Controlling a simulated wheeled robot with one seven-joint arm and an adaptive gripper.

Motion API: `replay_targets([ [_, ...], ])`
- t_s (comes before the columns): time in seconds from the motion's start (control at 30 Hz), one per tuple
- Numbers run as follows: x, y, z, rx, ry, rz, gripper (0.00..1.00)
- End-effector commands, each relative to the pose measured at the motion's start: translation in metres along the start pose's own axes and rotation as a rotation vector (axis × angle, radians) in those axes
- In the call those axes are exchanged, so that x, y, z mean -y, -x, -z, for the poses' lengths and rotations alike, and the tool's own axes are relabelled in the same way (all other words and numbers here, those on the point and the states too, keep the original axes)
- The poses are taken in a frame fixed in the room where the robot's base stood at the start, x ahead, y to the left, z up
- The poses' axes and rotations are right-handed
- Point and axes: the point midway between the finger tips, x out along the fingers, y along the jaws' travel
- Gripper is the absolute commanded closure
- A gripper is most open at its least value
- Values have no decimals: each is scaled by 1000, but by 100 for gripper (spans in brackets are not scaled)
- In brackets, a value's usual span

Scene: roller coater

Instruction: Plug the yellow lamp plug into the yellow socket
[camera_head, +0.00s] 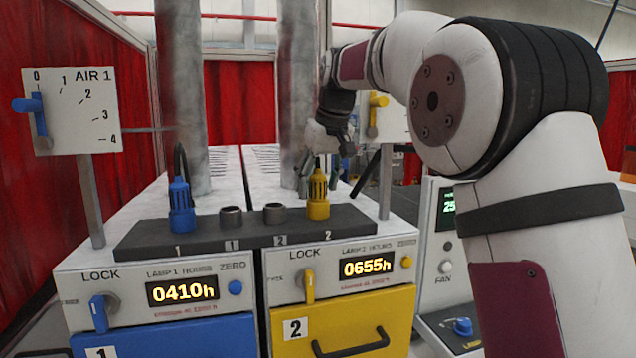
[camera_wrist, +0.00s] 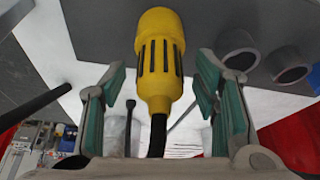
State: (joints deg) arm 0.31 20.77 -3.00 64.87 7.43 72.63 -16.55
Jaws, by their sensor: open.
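The yellow lamp plug (camera_head: 318,197) stands upright at the right end of the dark strip (camera_head: 245,236), above the right-hand mark 2. Its cable end points toward my gripper. In the wrist view the plug (camera_wrist: 158,60) lies between my two green-padded fingers, with a visible gap on both sides. My gripper (camera_head: 319,172) is open, just above and around the plug's upper part. Two grey, empty ring sockets (camera_head: 231,218) (camera_head: 274,212) sit on the strip left of the plug. Neither shows yellow colouring. Whatever is under the yellow plug is hidden.
A blue plug (camera_head: 181,207) stands at the strip's left end. Below are the blue drawer (camera_head: 190,338) and yellow drawer (camera_head: 345,325) with lock levers and hour displays. Vertical metal pipes (camera_head: 297,90) rise behind the strip. The AIR 1 panel (camera_head: 75,110) stands at left.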

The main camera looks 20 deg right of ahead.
Motion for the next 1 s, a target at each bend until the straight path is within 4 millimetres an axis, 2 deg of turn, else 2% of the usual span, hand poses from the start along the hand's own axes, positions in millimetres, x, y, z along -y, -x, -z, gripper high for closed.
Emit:
replay_targets([
  [0.17,0,16,1,-3,0,-1,45],
  [0.5,0,83,1,-5,0,-2,45],
  [0.63,-1,102,1,-4,-1,-1,45],
  [0.8,0,116,0,-1,0,0,45],
  [1.0,0,120,0,-1,0,0,45],
])
